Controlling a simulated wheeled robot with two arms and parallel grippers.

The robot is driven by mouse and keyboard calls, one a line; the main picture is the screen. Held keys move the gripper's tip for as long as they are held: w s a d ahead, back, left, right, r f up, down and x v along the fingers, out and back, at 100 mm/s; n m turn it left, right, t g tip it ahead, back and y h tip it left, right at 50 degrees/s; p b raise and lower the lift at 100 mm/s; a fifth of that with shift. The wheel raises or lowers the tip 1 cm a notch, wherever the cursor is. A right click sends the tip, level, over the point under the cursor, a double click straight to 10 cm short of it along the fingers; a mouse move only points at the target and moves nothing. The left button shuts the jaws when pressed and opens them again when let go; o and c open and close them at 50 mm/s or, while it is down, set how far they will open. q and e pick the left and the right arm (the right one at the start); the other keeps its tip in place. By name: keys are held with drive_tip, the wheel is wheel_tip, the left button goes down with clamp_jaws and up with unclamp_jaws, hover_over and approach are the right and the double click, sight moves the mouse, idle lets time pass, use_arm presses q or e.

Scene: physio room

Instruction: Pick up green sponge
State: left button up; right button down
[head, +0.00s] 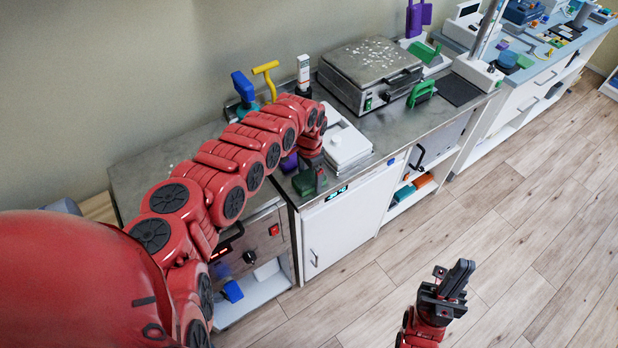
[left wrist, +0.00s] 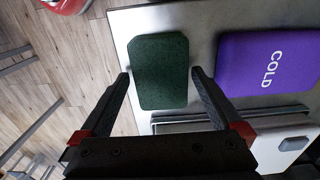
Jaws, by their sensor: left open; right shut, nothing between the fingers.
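The green sponge (head: 303,184) is a dark green block lying flat near the front edge of the steel counter, partly hidden by my left gripper (head: 318,178) in the head view. In the left wrist view the sponge (left wrist: 160,68) lies between the two open fingers of my left gripper (left wrist: 160,75). One fingertip is at each side of it, with narrow gaps visible; I cannot tell the height of the fingers above the counter. My right gripper (head: 459,277) is shut and empty, out over the wooden floor.
A purple pack marked COLD (left wrist: 267,62) lies beside the sponge on the counter (left wrist: 203,45). A white box (head: 346,148) stands to the right in the head view. A metal hot-plate unit (head: 370,70), a white bottle (head: 303,72) and a yellow-handled tool (head: 267,72) stand behind.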

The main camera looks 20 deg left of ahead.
use_arm(q)
drive_tip(key=shift+f, duration=0.35)
drive_tip(key=c, duration=1.2)
drive_tip(key=shift+o, duration=0.2)
drive_tip(key=shift+w+r, duration=0.1)
